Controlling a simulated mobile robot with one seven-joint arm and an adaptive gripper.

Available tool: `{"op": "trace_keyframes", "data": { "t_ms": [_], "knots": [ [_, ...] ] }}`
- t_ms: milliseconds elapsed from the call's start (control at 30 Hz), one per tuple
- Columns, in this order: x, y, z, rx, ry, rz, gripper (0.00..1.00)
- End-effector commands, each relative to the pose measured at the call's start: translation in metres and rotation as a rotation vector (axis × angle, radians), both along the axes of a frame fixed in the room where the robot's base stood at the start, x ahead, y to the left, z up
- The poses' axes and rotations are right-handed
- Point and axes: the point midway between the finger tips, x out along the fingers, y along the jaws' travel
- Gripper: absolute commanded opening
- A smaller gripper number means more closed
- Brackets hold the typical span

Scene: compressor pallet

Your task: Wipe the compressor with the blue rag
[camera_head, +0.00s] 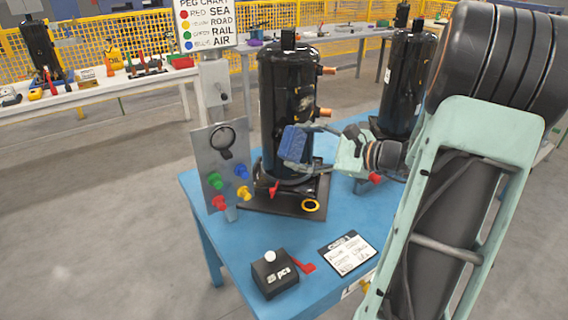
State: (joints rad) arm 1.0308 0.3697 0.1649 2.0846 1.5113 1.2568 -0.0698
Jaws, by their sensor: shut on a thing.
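The compressor (280,95) is a tall black cylinder with copper stubs on its right side. It stands upright on a dark base plate on the blue table, and lighter smudges show on its upper body. My gripper (312,145) reaches in from the right and is shut on the blue rag (294,144). The rag is at the compressor's lower front. I cannot tell whether it touches the shell. The rag and gripper hide part of the compressor's lower right side.
A panel with coloured pegs (222,170) stands left of the compressor. A second black compressor (405,75) stands behind my arm. A black box with a white knob (274,272) and a written card (347,252) lie at the front of the blue table (240,240).

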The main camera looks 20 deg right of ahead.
Motion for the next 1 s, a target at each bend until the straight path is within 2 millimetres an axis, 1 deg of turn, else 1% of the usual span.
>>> {"op": "trace_keyframes", "data": {
  "t_ms": [33,200,300,433,533,667,767,1000],
  "knots": [
    [-0.002,-0.011,0.005,0.015,-0.025,-0.053,0.41],
    [-0.006,-0.049,0.022,0.053,-0.111,-0.213,0.41],
    [-0.01,-0.069,0.031,0.062,-0.153,-0.29,0.41],
    [-0.015,-0.088,0.038,0.069,-0.19,-0.359,0.41],
    [-0.017,-0.095,0.041,0.071,-0.204,-0.386,0.41],
    [-0.013,-0.098,0.042,0.072,-0.21,-0.397,0.41],
    [-0.005,-0.096,0.042,0.072,-0.21,-0.396,0.41],
    [0.02,-0.092,0.042,0.072,-0.21,-0.395,0.41]
  ]
}}
